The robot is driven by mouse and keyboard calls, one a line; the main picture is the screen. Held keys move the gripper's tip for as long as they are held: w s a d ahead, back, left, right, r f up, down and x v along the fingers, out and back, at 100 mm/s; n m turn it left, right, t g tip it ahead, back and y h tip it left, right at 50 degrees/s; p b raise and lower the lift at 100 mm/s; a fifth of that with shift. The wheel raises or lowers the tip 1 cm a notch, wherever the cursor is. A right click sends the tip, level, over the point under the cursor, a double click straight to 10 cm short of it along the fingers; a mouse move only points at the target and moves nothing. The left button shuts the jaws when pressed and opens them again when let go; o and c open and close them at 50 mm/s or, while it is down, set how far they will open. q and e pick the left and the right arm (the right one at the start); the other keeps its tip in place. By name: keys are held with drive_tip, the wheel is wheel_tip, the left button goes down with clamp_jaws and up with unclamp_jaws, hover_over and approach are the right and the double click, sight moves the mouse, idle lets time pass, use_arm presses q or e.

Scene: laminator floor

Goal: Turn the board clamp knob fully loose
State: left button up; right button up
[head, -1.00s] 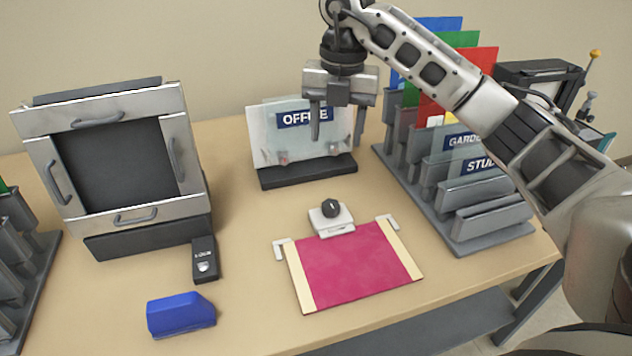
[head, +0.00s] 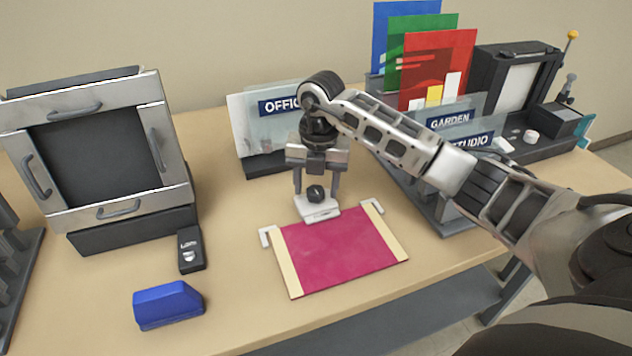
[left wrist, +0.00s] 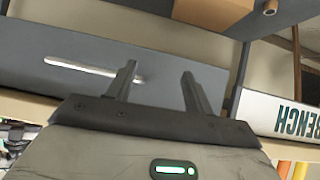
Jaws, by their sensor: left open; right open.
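The board clamp knob (head: 316,194) is a small black round knob on a white clamp block (head: 318,210) at the back edge of a magenta board (head: 340,250) with cream side strips. My right gripper (head: 316,190) comes down over the knob, with one open finger on each side of it. I cannot tell whether the fingers touch the knob. My left gripper (left wrist: 158,85) shows only in the left wrist view, open and empty, away from the board.
A framed dark panel (head: 105,160) stands at the left. A black box (head: 190,252) and a blue block (head: 168,305) lie before it. The OFFICE holder (head: 250,125) stands behind my right gripper. File racks (head: 440,205) stand to the right.

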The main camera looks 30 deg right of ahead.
drive_tip(key=c, duration=1)
